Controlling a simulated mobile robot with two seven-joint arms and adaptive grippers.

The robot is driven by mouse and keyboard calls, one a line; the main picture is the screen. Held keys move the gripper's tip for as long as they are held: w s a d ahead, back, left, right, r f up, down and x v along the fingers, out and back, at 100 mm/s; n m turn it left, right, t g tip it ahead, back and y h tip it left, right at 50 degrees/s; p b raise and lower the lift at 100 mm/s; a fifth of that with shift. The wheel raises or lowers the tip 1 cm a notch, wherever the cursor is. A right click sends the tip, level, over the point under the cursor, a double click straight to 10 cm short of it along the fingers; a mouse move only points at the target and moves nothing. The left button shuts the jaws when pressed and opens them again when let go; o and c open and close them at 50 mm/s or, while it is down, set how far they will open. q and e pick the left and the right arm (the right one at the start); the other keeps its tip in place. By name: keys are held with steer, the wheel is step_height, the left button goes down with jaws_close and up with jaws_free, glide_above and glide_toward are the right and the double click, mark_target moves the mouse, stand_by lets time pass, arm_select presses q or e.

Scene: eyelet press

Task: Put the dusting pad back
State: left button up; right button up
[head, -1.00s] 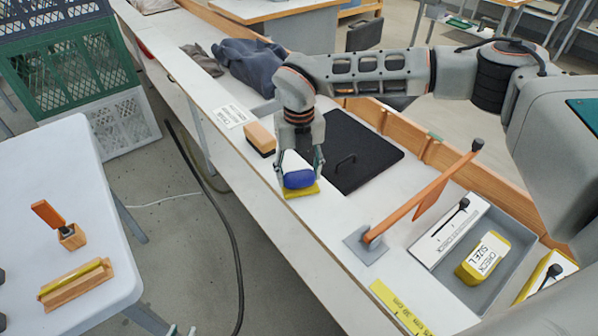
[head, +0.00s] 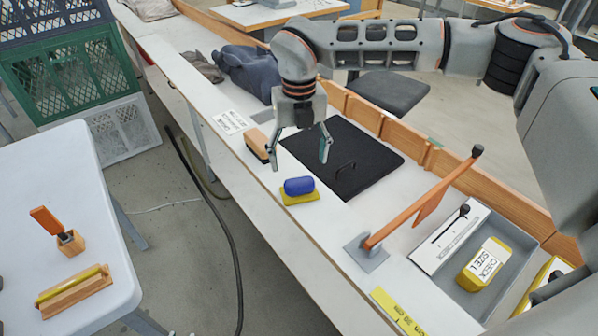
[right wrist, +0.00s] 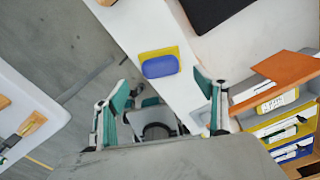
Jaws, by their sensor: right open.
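The dusting pad (head: 299,185), a small blue rounded block, rests on a yellow patch (head: 300,199) on the white bench. In the right wrist view the blue pad (right wrist: 160,66) lies between the open fingers, with yellow showing around its edge. My right gripper (head: 301,160) is open and empty above the bench, a little behind and above the pad, apart from it. My left gripper is not in view.
A tan block with a dark base (head: 257,145) sits beside the left finger. A black mat with a handle (head: 365,162) lies right of the pad. An orange arm on a grey foot (head: 425,205) and a grey tray (head: 520,245) stand further right. The left table (head: 75,205) is separate.

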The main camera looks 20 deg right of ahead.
mark_target(299, 179)
steer(key=shift+r, duration=2.35)
steer(key=shift+f, duration=0.1)
